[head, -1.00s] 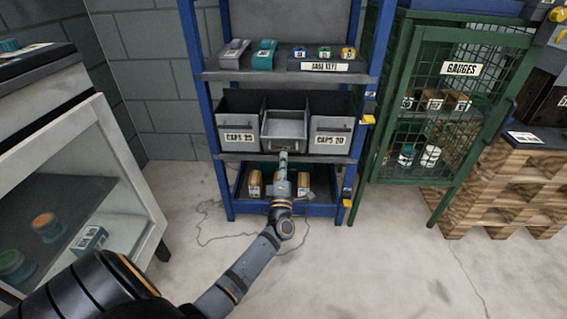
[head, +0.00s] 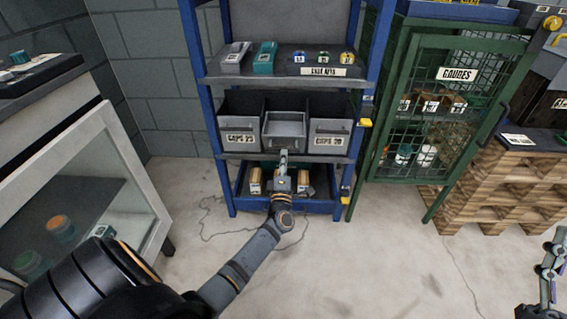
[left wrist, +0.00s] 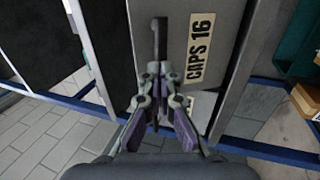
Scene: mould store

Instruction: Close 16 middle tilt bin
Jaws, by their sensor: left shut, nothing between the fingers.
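The middle tilt bin (head: 284,130) is in the shelf's bin row, tipped forward with its grey inside showing. Its front faces down and is hidden in the head view. In the left wrist view its front (left wrist: 178,45) carries a "CAPS 16" label (left wrist: 200,48) and a dark handle (left wrist: 159,38). My left gripper (head: 283,157) is shut and empty, at the bin's lower front. In the left wrist view its fingertips (left wrist: 158,70) are by the handle's end; I cannot tell whether they touch. Part of my right gripper (head: 551,272) shows at the lower right edge, its jaws unclear.
Neighbouring bins (head: 240,135) and (head: 330,136) on either side look closed. Below is a shelf with small boxes (head: 255,181). A green mesh cabinet (head: 440,110) stands right, a glass-fronted cabinet (head: 75,200) left. The floor (head: 370,250) between is clear.

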